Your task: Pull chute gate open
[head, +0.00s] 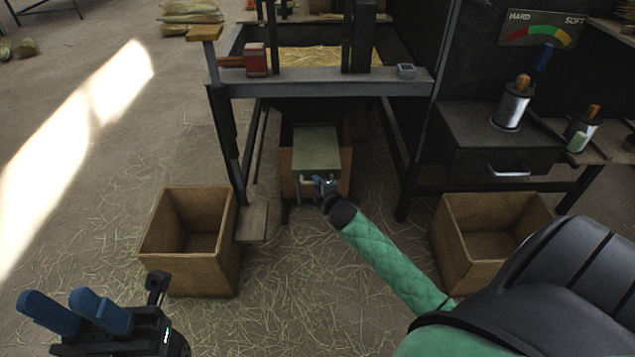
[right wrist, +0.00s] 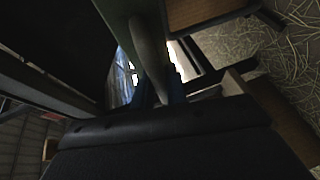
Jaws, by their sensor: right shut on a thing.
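The chute gate (head: 316,147) is a flat grey-green plate under the middle of the machine's bench, with a pale bar handle (head: 306,182) at its near edge. My right gripper (head: 322,184) is shut on the handle. In the right wrist view the handle (right wrist: 147,45) runs down between the blue fingers (right wrist: 158,92), close up and dark. My left gripper (head: 75,312) is at the lower left, empty, with its blue fingers apart, far from the gate.
A wooden box (head: 285,172) is partly hidden below the gate. Open, empty wooden boxes stand at left (head: 190,240) and right (head: 485,235). The steel bench (head: 320,84) spans above the gate on dark legs.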

